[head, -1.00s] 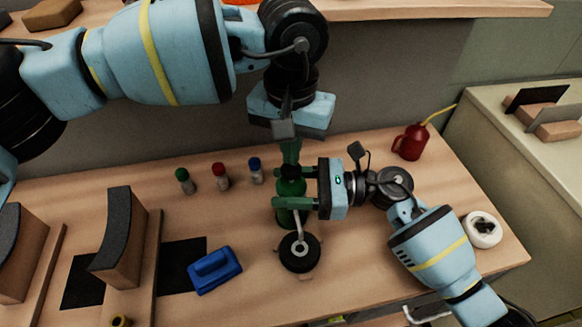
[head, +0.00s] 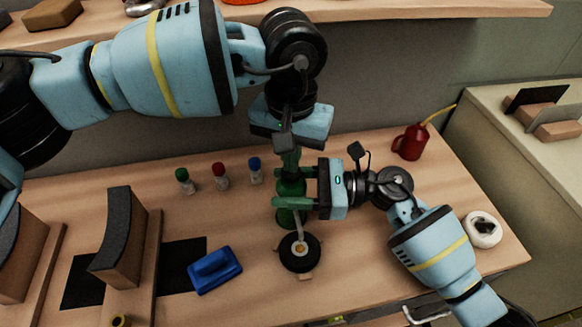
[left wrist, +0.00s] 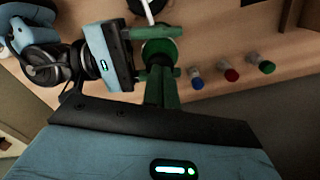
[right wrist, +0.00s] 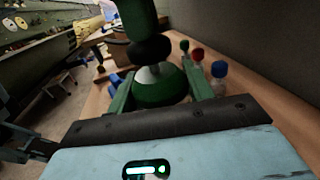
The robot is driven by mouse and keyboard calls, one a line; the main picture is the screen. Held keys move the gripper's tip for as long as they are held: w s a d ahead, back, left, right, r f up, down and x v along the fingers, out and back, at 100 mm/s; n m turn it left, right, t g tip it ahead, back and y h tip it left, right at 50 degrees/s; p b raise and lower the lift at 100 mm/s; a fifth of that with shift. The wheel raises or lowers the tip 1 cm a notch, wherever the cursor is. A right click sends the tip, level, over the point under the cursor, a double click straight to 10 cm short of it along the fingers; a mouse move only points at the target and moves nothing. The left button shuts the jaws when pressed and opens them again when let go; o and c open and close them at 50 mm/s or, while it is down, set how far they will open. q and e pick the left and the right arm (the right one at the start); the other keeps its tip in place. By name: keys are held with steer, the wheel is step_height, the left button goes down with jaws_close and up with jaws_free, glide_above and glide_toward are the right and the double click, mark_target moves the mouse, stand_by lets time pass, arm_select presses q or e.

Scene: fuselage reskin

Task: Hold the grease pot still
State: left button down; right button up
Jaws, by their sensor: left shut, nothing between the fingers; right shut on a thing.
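The green grease pot (head: 289,218) stands on the wooden bench. It also shows in the left wrist view (left wrist: 160,50) and the right wrist view (right wrist: 162,88), where its black top (right wrist: 148,49) is seen. My right gripper (head: 284,188) comes from the right and is shut on the pot, one finger on each side. My left gripper (head: 290,163) points down from above with its fingers shut and empty. Its fingertips are at the pot's top; I cannot tell whether they touch it. The fingers hide part of the pot.
Three small bottles with green (head: 182,174), red (head: 219,169) and blue (head: 255,164) caps stand left of the pot. A black round thing with a grey rod (head: 299,254) is in front. A blue block (head: 215,270) lies front left. A red oil can (head: 409,143) stands back right.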

arm_select(q)
steer(key=shift+r, duration=1.15)
steer(key=shift+f, duration=1.15)
steer(key=shift+r, duration=1.15)
steer(key=shift+r, duration=0.1)
step_height(320, 180, up, 5)
steer(key=shift+f, duration=0.1)
stand_by(0.5)
arm_select(e)
steer(key=o, duration=1.5)
steer(key=shift+c, duration=0.2)
